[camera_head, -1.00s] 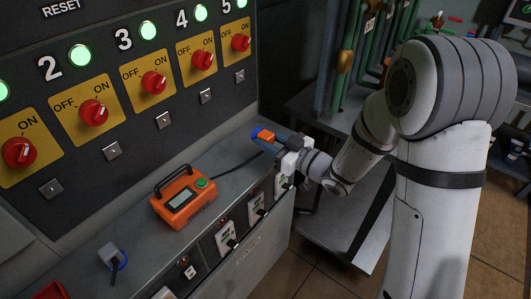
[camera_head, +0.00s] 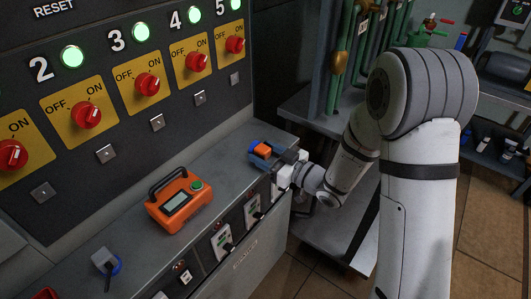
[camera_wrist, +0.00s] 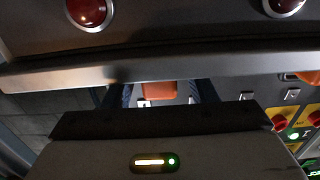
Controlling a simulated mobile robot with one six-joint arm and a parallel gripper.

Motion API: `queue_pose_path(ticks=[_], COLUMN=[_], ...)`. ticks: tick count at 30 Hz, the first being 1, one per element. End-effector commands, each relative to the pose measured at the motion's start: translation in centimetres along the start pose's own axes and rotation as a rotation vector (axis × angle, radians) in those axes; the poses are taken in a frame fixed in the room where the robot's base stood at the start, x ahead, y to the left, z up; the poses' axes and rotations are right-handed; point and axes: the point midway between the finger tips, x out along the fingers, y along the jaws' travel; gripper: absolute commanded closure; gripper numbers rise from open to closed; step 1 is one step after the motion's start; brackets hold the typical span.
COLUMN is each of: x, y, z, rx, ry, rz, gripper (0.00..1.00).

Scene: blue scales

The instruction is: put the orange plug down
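The orange plug (camera_head: 263,149) is at the right end of the grey counter, between the blue fingers of my gripper (camera_head: 262,153). It appears to rest on the counter top, though its underside is hidden. In the wrist view the plug (camera_wrist: 157,89) shows between the two fingers (camera_wrist: 160,95), with what looks like a narrow gap on each side. The fingers look spread apart, so my gripper looks open around the plug. The gripper's dark body hides the lower part of the plug in the wrist view.
An orange meter (camera_head: 180,201) with a handle stands on the counter (camera_head: 228,161), left of my gripper. A blue-grey plug (camera_head: 106,262) lies further left. The switch panel (camera_head: 120,122) rises behind. Sockets (camera_head: 222,240) line the counter's front. Counter between meter and gripper is clear.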

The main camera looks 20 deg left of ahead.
Motion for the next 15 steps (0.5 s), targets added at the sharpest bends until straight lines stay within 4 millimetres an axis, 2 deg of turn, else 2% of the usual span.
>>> queue_pose_path(ticks=[9, 15], x=[-0.1, -3.9], y=[0.1, 0.2], z=[-0.6, -0.3], rx=[0.0, 0.001], ry=[0.0, -0.001], rz=[0.001, 0.007], gripper=[0.48, 0.48])
